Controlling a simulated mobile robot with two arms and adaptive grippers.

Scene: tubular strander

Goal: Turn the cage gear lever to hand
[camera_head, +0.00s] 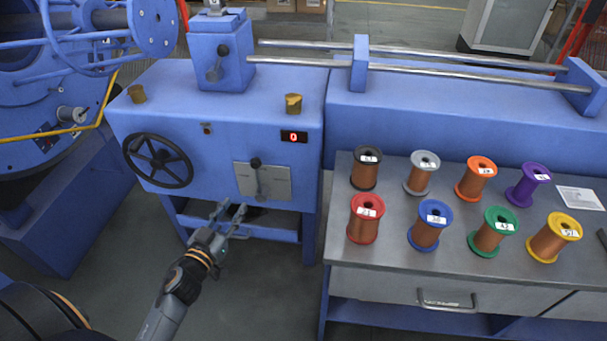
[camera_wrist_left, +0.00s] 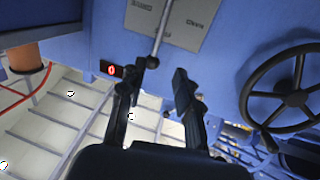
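The cage gear lever (camera_head: 256,163) is a metal rod with a black knob on a grey plate (camera_head: 281,182) on the blue machine's front. Its knob is at the top, near the plate's upper edge. In the left wrist view, which is turned over, the lever knob (camera_wrist_left: 152,62) shows beside the fingertip on the picture's left; contact cannot be told. My left gripper (camera_head: 233,209) is open, its fingers spread below and left of the plate in the head view; it also shows in the left wrist view (camera_wrist_left: 158,80). Nothing is held. My right gripper is not in view.
A black handwheel (camera_head: 158,160) sits left of the plate, and a red display (camera_head: 294,136) reading 0 is at the upper right. A grey table (camera_head: 390,262) with several coloured wire spools stands to the right. Floor is clear below the gripper.

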